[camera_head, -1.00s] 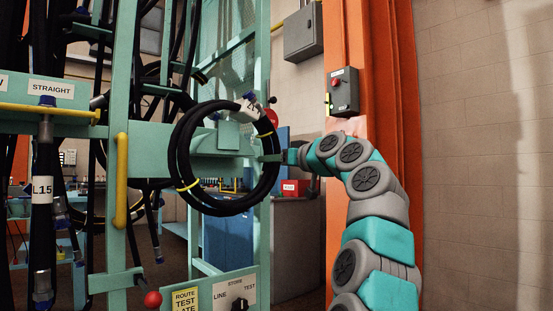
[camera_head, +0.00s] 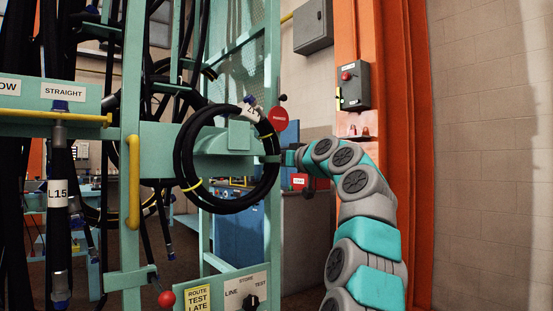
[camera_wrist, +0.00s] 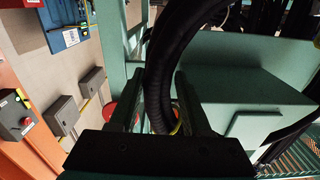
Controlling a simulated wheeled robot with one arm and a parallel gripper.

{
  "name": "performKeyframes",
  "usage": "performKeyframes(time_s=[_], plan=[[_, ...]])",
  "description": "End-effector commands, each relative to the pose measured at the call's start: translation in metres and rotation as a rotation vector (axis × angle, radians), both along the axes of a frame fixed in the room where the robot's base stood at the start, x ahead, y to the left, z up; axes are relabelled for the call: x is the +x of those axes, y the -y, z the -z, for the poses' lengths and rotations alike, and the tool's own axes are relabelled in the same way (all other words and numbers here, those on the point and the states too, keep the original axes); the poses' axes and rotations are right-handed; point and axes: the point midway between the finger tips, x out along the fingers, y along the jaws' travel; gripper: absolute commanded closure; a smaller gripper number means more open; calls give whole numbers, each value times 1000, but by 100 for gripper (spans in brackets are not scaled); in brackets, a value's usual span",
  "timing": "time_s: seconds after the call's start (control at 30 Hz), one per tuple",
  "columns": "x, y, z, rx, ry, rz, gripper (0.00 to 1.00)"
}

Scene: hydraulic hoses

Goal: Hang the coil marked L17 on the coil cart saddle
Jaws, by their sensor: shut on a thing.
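The coil (camera_head: 183,165) is a black hose ring with yellow ties in the head view. Its white tag (camera_head: 250,110) sits at the upper right, tilted and too small to read surely. My gripper (camera_head: 272,159) is at the coil's right side, shut on the hose. In the wrist view, the black hose (camera_wrist: 158,80) passes between the two fingers of my gripper (camera_wrist: 160,105). A teal block (camera_head: 240,135) on a teal beam, perhaps the saddle, shows through the ring. I cannot tell whether the coil is around it or in front of it.
A teal post with a yellow handle (camera_head: 133,180) stands left of the coil. A red round sign (camera_head: 279,115) is close at its upper right. A hose marked L15 (camera_head: 58,195) hangs far left. A switch panel (camera_head: 240,292) is below. An orange column (camera_head: 357,180) stands right.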

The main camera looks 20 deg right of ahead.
Motion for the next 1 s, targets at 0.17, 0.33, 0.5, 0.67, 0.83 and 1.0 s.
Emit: performKeyframes(time_s=[0.17, 0.33, 0.5, 0.67, 0.83, 1.0], plan=[[6, -3, -4, 3, 4, -1, 100], [14, -5, -4, 3, 4, -2, 100], [14, -5, 8, 3, 4, -1, 100], [15, -5, 15, 3, 4, -1, 100], [15, -6, 21, 3, 4, -1, 100], [15, -6, 24, 3, 4, -1, 100]])
